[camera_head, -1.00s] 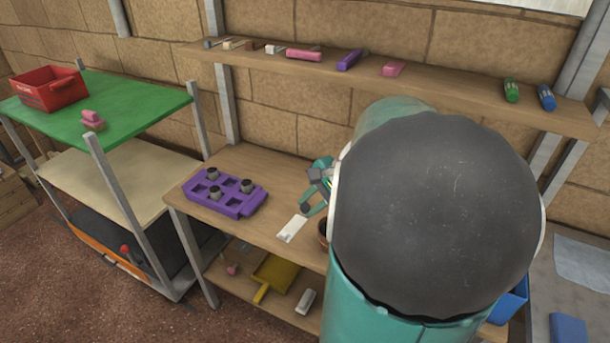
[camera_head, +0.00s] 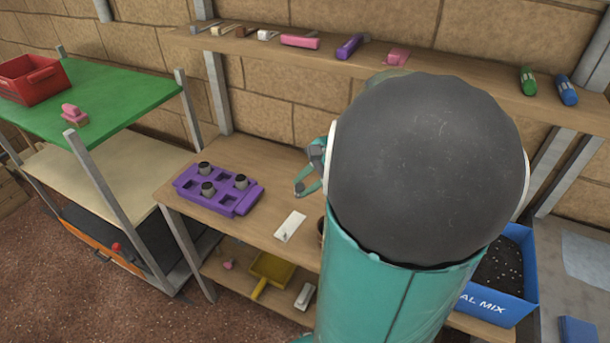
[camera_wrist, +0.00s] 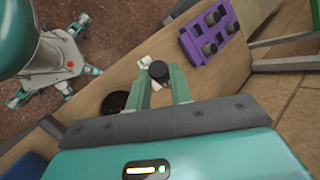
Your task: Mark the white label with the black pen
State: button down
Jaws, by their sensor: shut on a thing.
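The white label (camera_head: 290,226) lies flat on the wooden bench, right of the purple tray. Faint darker detail shows on it, but I cannot tell whether it is a pen mark. My gripper (camera_head: 302,189) is above and behind the label in the head view, partly hidden by my arm. In the wrist view my gripper (camera_wrist: 160,84) is shut on a dark piece with a round black end, seemingly the black pen (camera_wrist: 158,70). The label (camera_wrist: 145,59) shows there beyond the pen, partly covered. The pen's tip is hidden.
The purple tray (camera_head: 222,202) holds several dark plugs. A dark pot (camera_wrist: 115,103) stands near the label, mostly hidden by my arm in the head view. A blue soil box (camera_head: 492,307) is at the right. A wall shelf (camera_head: 450,85) runs behind.

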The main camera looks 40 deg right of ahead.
jog(key=shift+w+d+f, duration=0.1)
jog(key=shift+w+f, duration=0.05)
jog(key=shift+f, duration=1.15)
jog(key=shift+w+f, duration=0.1)
jog(key=shift+f, duration=1.15)
